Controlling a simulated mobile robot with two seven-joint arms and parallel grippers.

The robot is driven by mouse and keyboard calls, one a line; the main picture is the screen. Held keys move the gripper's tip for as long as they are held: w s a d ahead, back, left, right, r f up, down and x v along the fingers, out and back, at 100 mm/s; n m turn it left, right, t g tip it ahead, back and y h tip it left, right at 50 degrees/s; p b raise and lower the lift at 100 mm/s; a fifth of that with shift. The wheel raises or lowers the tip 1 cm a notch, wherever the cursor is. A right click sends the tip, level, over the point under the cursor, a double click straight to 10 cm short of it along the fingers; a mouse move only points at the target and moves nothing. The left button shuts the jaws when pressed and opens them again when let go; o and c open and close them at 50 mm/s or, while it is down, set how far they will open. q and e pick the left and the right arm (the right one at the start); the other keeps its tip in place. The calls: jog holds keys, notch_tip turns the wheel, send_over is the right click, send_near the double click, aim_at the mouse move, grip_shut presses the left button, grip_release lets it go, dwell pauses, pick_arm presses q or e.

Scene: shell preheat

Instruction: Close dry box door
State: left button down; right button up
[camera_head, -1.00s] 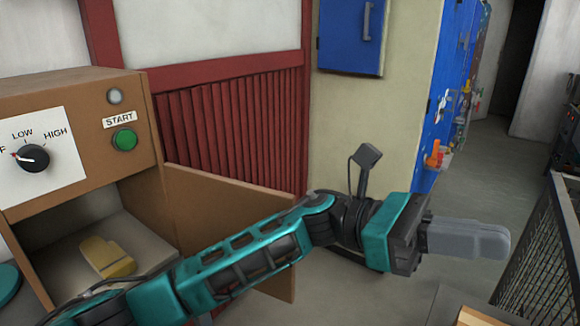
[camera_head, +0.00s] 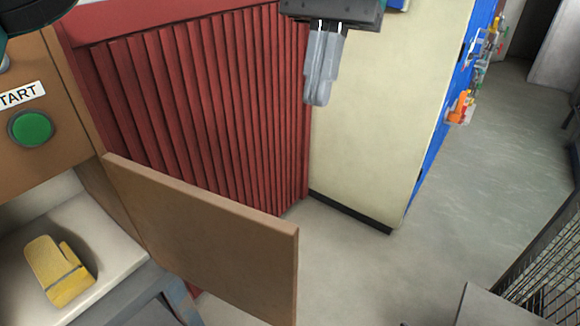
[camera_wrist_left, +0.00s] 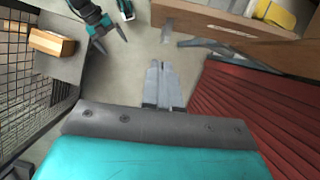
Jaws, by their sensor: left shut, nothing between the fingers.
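The dry box (camera_head: 75,95) is a brown cabinet at the left of the head view, with a green START button (camera_head: 32,128) on its front. Its brown door (camera_head: 210,240) stands open, swung out into the room beside the red slatted panel. A yellow glove-like item (camera_head: 58,270) lies inside the open box. My left gripper (camera_head: 317,100) is shut and empty, pointing down at the top middle, above and apart from the door's free end. In the left wrist view my right gripper (camera_wrist_left: 110,42) shows with its fingers apart.
A red slatted panel (camera_head: 200,100) stands behind the door, and a cream and blue cabinet (camera_head: 380,110) is to its right. A black wire mesh cage (camera_head: 545,260) is at the lower right. The grey floor (camera_head: 400,265) between is clear.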

pick_arm(q)
jog(key=s+a+f+b, duration=0.3)
jog(key=s+f+b, duration=0.1)
jog(key=s+f, duration=0.3)
jog(key=shift+f+b, duration=0.3)
jog(key=shift+f, duration=0.55)
jog(key=shift+s, duration=0.2)
